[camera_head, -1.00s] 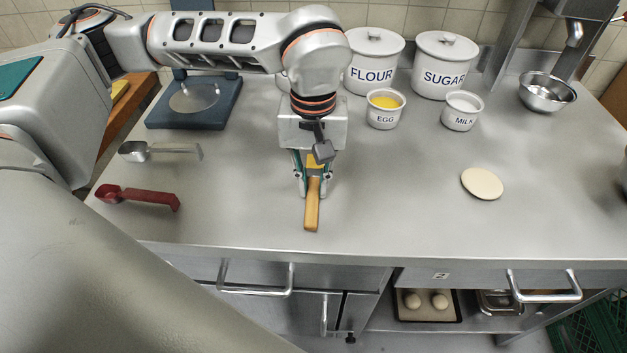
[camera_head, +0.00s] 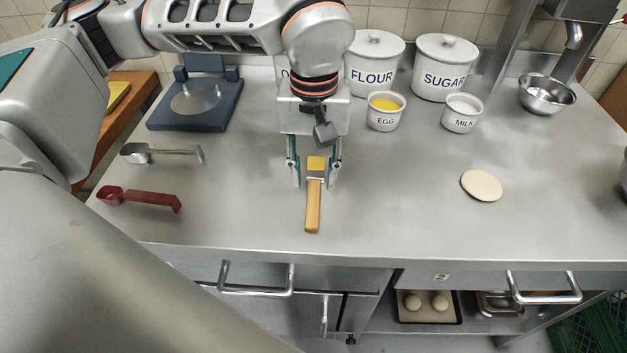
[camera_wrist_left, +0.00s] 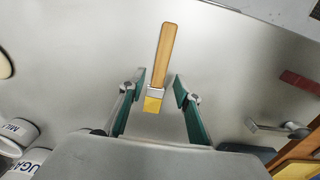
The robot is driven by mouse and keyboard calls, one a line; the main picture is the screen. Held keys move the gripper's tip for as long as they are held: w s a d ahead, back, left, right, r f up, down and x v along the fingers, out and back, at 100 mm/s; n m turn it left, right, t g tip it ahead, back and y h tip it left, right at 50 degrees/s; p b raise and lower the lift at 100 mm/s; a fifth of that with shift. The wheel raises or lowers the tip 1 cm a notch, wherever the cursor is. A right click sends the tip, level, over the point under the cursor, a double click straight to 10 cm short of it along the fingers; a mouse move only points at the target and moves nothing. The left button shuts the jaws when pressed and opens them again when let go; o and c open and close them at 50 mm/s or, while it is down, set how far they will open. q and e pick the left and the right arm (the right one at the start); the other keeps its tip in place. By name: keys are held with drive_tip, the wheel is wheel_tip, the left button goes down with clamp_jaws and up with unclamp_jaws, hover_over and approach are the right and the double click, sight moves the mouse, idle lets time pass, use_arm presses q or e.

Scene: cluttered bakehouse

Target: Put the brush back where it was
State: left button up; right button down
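The brush (camera_head: 313,205) lies on the steel counter, its wooden handle toward the counter's front edge and its yellow bristles toward the back. In the left wrist view the brush (camera_wrist_left: 164,60) lies between and beyond the fingertips, with a gap on each side. My left gripper (camera_head: 315,183) is open above the counter, its fingers on either side of the brush's bristle end. The left gripper also shows open and empty in the left wrist view (camera_wrist_left: 160,80). My right gripper is not in view.
A red scoop (camera_head: 140,198) and a metal scoop (camera_head: 160,153) lie to the left. A blue press (camera_head: 195,115) stands behind them. Flour (camera_head: 372,65), sugar (camera_head: 443,70), egg (camera_head: 385,112) and milk (camera_head: 461,113) containers stand behind right. A dough disc (camera_head: 482,185) lies right; counter between is clear.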

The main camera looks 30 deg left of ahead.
sight(314, 191)
use_arm(q)
wheel_tip(314, 191, up, 9)
drive_tip(key=shift+p, duration=0.35)
idle(0.4)
